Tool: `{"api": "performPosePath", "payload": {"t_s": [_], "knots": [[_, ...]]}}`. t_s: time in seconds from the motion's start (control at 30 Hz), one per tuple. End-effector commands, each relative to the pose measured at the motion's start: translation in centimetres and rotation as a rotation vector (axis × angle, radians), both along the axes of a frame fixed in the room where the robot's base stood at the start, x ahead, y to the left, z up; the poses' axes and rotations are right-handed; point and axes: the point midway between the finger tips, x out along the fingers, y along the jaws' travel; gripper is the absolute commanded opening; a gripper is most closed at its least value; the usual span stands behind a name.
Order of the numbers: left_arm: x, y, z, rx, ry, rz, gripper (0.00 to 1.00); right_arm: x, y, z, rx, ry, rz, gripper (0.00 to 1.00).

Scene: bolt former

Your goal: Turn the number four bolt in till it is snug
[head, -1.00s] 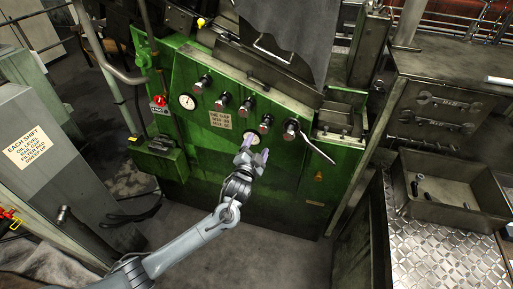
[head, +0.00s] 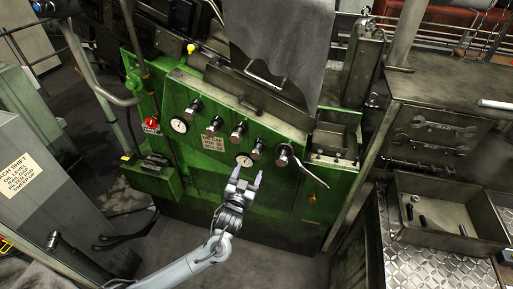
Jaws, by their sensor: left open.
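A row of bolts with dark heads runs along the top of the green machine panel (head: 190,155). My left gripper (head: 247,175) is open and empty, fingers pointing up toward the panel. How far each bolt is turned in is too small to tell. My right gripper is not in view.
At right, an open metal tray (head: 455,237) holds a few small parts. A grey cabinet (head: 40,150) stands at left.

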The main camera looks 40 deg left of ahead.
Motion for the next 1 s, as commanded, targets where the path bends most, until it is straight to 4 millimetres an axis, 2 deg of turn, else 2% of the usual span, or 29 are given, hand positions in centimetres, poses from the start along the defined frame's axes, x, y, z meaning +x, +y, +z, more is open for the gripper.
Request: {"api": "performPosePath", "payload": {"t_s": [0.23, 0.6, 0.8, 1.0], "knots": [[2.9, 1.3, -0.1, 0.004, 0.005, 0.002, 0.72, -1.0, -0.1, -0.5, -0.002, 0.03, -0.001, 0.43], [7.9, 3.4, -0.2, 0.003, 0.006, 0.002, 0.72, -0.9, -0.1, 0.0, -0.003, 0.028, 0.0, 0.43], [9.1, 3.9, -0.2, 0.003, 0.006, 0.001, 0.72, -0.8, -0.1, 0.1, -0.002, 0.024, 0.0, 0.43], [9.4, 4.0, -0.3, 0.003, 0.006, 0.0, 0.72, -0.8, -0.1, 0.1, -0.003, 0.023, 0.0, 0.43]]}}
